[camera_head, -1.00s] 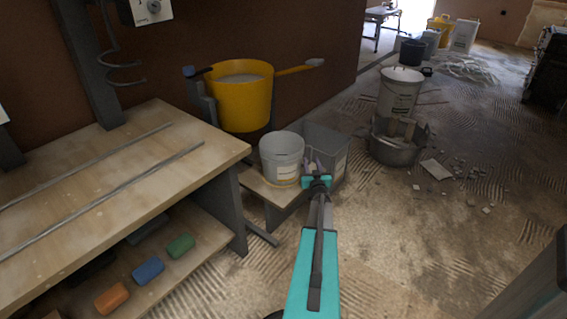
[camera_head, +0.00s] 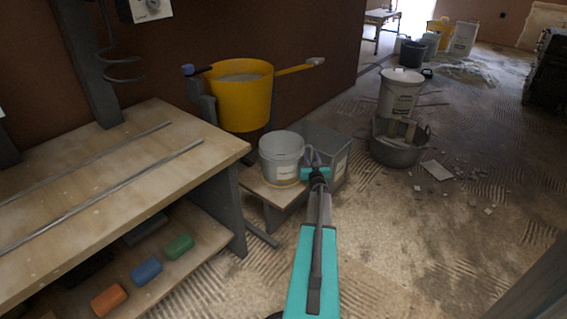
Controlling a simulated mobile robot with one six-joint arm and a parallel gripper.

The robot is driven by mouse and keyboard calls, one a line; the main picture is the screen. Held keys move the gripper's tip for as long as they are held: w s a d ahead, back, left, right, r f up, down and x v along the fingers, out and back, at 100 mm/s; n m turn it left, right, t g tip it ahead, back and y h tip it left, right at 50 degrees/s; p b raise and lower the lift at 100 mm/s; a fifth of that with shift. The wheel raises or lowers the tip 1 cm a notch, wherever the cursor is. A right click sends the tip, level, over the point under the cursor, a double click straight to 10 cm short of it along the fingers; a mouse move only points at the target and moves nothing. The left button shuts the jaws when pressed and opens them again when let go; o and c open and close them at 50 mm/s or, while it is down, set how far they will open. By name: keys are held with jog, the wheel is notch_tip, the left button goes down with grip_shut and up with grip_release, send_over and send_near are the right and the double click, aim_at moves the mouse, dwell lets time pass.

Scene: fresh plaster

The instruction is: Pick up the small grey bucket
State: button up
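The small grey bucket (camera_head: 281,160) stands upright on a low wooden step (camera_head: 262,187), beside the workbench. It has a pale label on its front and an open top. My gripper (camera_head: 313,156) is at the bucket's right side, close to its rim. My arm reaches up to it from the bottom of the picture. The fingers are small and partly hidden by the wrist, so I cannot tell whether they touch the bucket or how wide they are apart.
A darker grey bin (camera_head: 334,143) stands just behind and right of my gripper. A yellow tub (camera_head: 242,100) stands behind the bucket. The workbench (camera_head: 130,160) is on the left. A dark tub of rubble (camera_head: 393,152) and white bucket (camera_head: 398,95) stand on the right. Floor at lower right is mostly clear.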

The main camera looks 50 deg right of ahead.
aim_at(311, 150)
grip_shut()
jog(key=shift+r, duration=0.2)
dwell(0.3)
jog(key=shift+r+p, duration=0.4)
jog(key=shift+r, duration=0.2)
notch_tip(311, 150, up, 2)
jog(key=shift+r+p, duration=0.1)
jog(key=shift+p, duration=0.5)
jog(key=s+d+r+p+v, duration=0.1)
jog(key=p+v, duration=0.2)
jog(key=v, duration=1.3)
jog(key=shift+p, duration=0.3)
jog(key=shift+r, duration=0.1)
